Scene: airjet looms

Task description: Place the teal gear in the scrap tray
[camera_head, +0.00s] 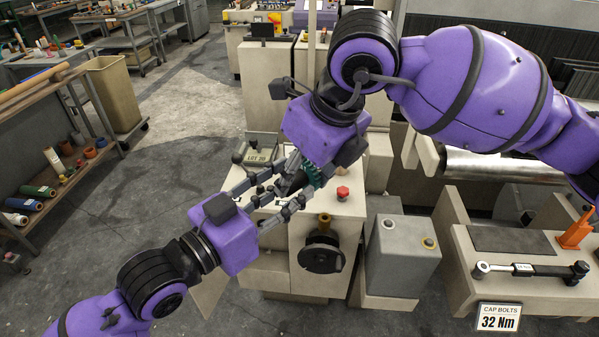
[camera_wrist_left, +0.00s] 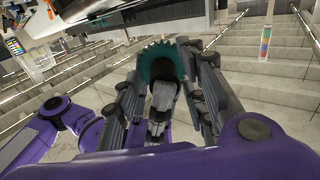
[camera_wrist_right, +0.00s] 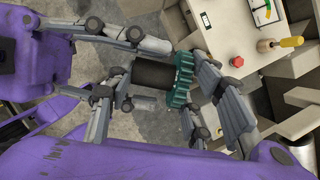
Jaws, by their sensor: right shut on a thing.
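The teal gear (camera_head: 312,174) with its dark hub (camera_wrist_right: 153,74) is held in the air above the pale machine top. My right gripper (camera_head: 318,174) comes down from above and is shut on the gear. In the right wrist view the teal toothed rim (camera_wrist_right: 181,82) shows beside its right finger. My left gripper (camera_head: 278,192) reaches in from the lower left, its fingers spread on both sides of the hub, with a gap visible at the upper finger. The left wrist view shows the teal rim (camera_wrist_left: 160,60) between its fingers. I cannot identify the scrap tray with certainty.
A LOT 20 label (camera_head: 262,156) stands on the machine top behind the grippers. A red button (camera_head: 342,193) and a handwheel (camera_head: 321,253) are close by. A shelf rack (camera_head: 50,160) is at left.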

